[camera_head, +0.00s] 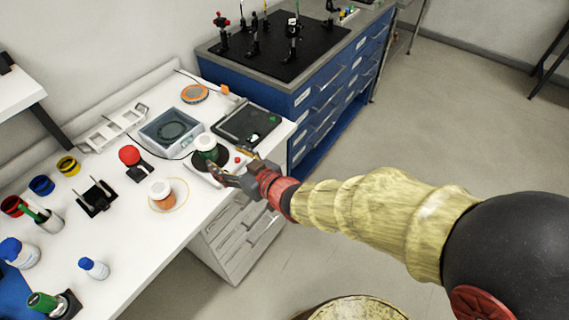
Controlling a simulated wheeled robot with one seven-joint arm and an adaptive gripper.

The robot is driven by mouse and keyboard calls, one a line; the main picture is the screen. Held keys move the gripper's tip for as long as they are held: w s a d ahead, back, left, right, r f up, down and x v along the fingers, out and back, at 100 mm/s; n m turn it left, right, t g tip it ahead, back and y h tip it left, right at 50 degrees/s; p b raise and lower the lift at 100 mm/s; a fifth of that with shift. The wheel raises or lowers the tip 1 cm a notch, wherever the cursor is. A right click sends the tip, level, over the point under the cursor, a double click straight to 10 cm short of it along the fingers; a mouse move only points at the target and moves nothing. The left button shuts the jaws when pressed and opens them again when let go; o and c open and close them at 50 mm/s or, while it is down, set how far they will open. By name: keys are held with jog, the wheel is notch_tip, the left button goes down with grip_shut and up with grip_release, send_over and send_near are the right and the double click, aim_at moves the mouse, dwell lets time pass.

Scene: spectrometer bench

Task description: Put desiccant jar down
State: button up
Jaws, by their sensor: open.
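Two white-lidded jars stand upright on the white bench (137,248). The other jar, with orange contents (162,196), stands inside a thin tan ring on the bench. I cannot tell from labels which is the desiccant jar. My gripper (232,168) is open, just right of and in front of the green-sided jar, its fingers pointing toward it. Whether a finger touches that jar is unclear.
A red ball-topped stand (130,156) and a black holder (97,197) are left. Bottles stand at the front left. A blue cabinet (325,85) adjoins the bench.

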jog(key=s+d+r+m+h, duration=0.15)
jog(key=d+r+h, duration=0.25)
jog(key=d, duration=0.6)
jog(key=s+d+r+m+h, duration=0.1)
jog(key=d+r+m+h, duration=0.25)
jog(key=d, duration=0.65)
jog(key=s+d+r+m+g+h, duration=0.1)
jog(key=s+d, duration=0.3)
jog(key=s, duration=0.5)
jog(key=s+d+r+m+g+h, duration=0.1)
jog(key=s+d+g, duration=0.3)
jog(key=s, duration=0.6)
jog(key=shift+s+d+m, duration=0.15)
jog(key=shift+d+m, duration=0.45)
jog(key=shift+d, duration=0.05)
jog(key=shift+c, duration=0.6)
